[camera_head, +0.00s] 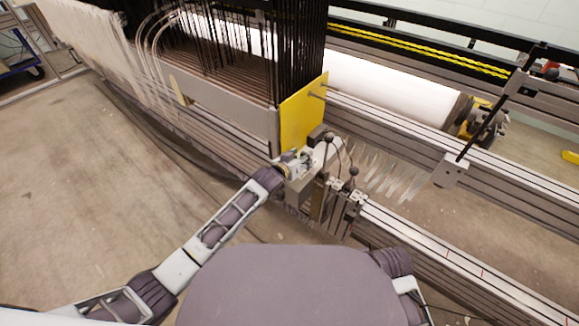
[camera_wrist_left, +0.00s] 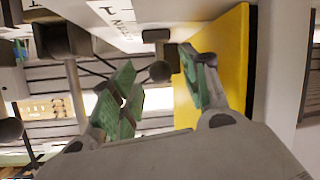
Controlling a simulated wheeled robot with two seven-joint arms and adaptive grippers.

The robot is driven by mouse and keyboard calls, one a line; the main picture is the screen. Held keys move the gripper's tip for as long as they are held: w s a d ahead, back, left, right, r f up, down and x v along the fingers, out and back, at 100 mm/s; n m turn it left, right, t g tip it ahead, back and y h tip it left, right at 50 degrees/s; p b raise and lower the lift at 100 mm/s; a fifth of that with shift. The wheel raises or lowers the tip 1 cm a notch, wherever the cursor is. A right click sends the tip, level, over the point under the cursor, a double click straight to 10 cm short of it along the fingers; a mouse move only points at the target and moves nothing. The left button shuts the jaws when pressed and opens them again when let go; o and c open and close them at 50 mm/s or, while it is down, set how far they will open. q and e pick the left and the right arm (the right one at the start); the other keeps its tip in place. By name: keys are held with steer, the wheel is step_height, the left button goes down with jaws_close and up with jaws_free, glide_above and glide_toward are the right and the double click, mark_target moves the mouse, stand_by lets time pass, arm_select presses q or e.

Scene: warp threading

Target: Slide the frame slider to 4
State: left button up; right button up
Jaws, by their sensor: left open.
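The frame slider seems to be part of the mechanism with black ball knobs (camera_head: 353,171) on the rail beside the yellow end plate (camera_head: 301,115); I cannot read its position or tell its number 4. My left gripper (camera_head: 312,153) is at this mechanism, just below the yellow plate. In the left wrist view, my left gripper (camera_wrist_left: 162,88) is open with its green-padded fingers apart. A dark round knob (camera_wrist_left: 160,71) shows between the fingertips; I cannot tell whether they touch it. The yellow plate (camera_wrist_left: 226,66) is close by the right finger. My right gripper is out of view.
Thin metal strips (camera_head: 385,173) hang between the knobs and a grey bracket (camera_head: 450,170) on the right. A long slotted rail (camera_head: 440,251) runs to the lower right. Dark vertical cords and a white roller (camera_head: 390,87) stand behind.

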arm_select(q)
steer(key=shift+v, duration=4.65)
steer(key=shift+s+d, duration=0.1)
steer(key=shift+d, duration=0.05)
